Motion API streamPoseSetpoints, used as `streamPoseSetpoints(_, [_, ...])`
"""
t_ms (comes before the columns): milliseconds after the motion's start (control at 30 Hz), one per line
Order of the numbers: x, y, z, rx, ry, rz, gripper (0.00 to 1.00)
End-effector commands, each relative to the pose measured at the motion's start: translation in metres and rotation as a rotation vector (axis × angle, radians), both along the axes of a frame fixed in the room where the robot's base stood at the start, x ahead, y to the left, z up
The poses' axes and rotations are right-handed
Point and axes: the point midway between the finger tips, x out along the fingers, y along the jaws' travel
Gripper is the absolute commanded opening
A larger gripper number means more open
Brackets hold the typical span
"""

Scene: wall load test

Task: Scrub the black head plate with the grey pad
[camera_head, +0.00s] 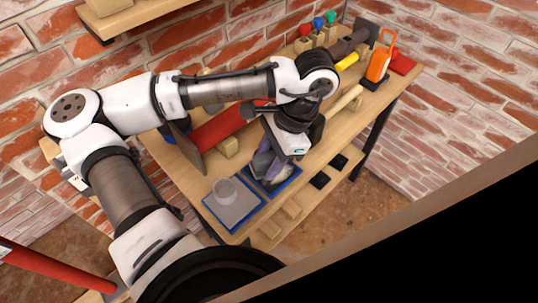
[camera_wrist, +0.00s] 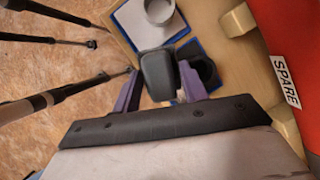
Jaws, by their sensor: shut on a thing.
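My gripper (camera_wrist: 160,78) has purple fingers on both sides of a dark grey rounded block (camera_wrist: 158,66), which looks like the grey pad, and is shut on it. In the head view my gripper (camera_head: 270,168) points down over a blue-edged tray (camera_head: 284,185) at the front of the bench. A black piece (camera_wrist: 205,66), possibly the head plate, lies on that tray just right of the held block in the wrist view. The block partly covers it, and I cannot tell whether they touch.
A second blue-edged tray (camera_head: 238,220) holds a clear cup (camera_head: 226,190). A red cylinder (camera_head: 225,126) marked SPARE in the wrist view (camera_wrist: 290,85) lies behind. An orange bottle (camera_head: 380,62) and several coloured knobs (camera_head: 318,23) stand at the far end. Brick walls bound the bench.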

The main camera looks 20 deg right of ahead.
Motion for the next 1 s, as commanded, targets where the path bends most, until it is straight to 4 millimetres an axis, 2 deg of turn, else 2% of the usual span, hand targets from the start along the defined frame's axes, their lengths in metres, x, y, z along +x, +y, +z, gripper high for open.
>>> streamPoseSetpoints(333, [0.0, 0.0, 0.002, 0.0, 0.0, -0.001, 0.18])
streamPoseSetpoints(700, [0.0, 0.0, 0.031, 0.0, 0.001, -0.001, 0.18])
streamPoseSetpoints(1000, [0.0, 0.0, 0.03, 0.001, 0.0, -0.001, 0.18])
